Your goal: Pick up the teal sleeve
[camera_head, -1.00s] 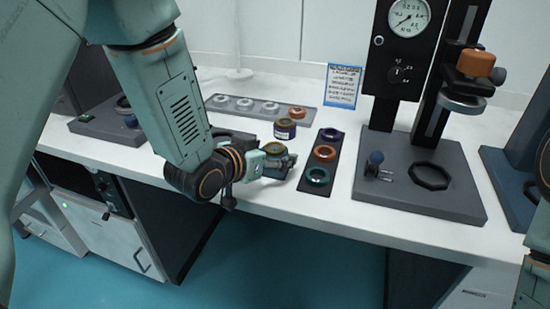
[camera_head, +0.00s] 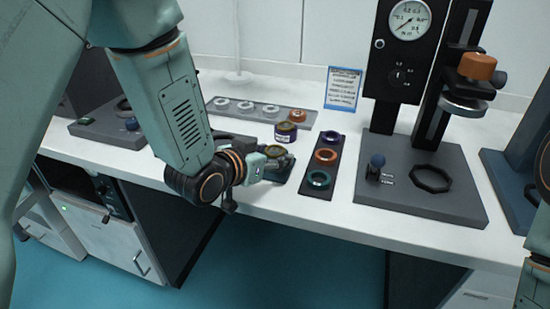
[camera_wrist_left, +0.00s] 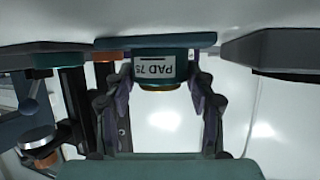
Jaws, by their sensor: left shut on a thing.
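My left gripper (camera_head: 275,158) is shut on a small teal tin (camera_head: 275,150) with a brass-coloured top. In the left wrist view the tin (camera_wrist_left: 160,68) sits between the two fingers (camera_wrist_left: 160,88), and its white label reads "PAD 75". It appears to rest on a flat teal plate (camera_wrist_left: 110,42); I cannot tell whether there is a gap. A teal ring (camera_head: 319,179) lies at the near end of a dark strip holder (camera_head: 314,192), right of the gripper and apart from it. My right gripper is out of view.
Orange and purple rings (camera_head: 326,155) share the dark strip. A purple tin (camera_head: 285,132) stands behind the gripper. A grey holder (camera_head: 228,114) with white rings and a copper one is at the back. A gauge press (camera_head: 420,190) stands right. A blue-framed sign (camera_head: 342,88) stands behind.

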